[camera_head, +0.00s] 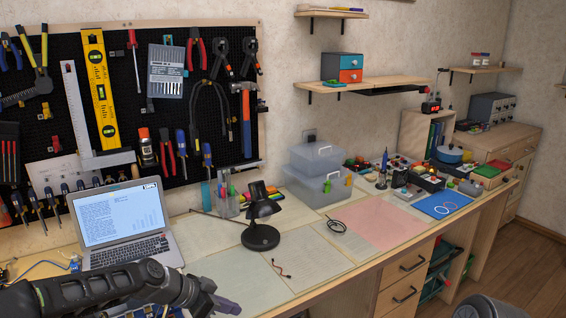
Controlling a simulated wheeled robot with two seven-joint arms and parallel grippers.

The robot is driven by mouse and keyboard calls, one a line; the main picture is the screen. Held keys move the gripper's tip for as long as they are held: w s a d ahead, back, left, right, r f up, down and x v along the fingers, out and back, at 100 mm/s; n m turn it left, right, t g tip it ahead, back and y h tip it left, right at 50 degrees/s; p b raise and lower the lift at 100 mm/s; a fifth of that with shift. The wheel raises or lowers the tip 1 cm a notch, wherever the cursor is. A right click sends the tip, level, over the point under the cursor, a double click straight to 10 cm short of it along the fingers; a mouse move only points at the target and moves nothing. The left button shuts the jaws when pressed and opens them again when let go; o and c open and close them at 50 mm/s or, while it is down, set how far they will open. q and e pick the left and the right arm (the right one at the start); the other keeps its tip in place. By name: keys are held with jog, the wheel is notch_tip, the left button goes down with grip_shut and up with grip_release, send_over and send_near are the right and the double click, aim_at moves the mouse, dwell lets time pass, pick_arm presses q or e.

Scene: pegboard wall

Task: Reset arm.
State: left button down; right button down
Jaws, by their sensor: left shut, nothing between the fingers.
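My left arm comes in from the lower left, low over the front of the workbench. My left gripper (226,304) is at its end, near the bench's front edge, with its fingers together and nothing seen between them. It is in front of the laptop (122,222) and left of and nearer than the black desk lamp (261,236). A dark rounded part at the bottom right edge may belong to me. My right gripper cannot be made out.
The pegboard (215,155) with hanging tools stands behind the bench. Clear plastic boxes (318,185) stand at the back middle.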

pick_arm(q)
jog(key=s+d+f+n+g+y, duration=0.1)
jog(key=s+d+f+n, duration=0.25)
jog(key=s+f, duration=0.4)
jog(key=s+d+f+n+g, duration=0.15)
jog(key=s+d+f, duration=0.3)
jog(key=f, duration=0.55)
jog(key=s+a+f+n+y, duration=0.1)
jog(key=s+f+n, duration=0.2)
jog(key=s, duration=0.7)
jog(key=s+a+f+n+g+y, duration=0.1)
jog(key=s+f+n, duration=0.3)
jog(key=s+f, duration=0.4)
jog(key=s, duration=0.2)
jog(key=shift+s+a+n, duration=0.25)
jog(key=shift+s+n, duration=0.05)
jog(key=shift+g, duration=0.25)
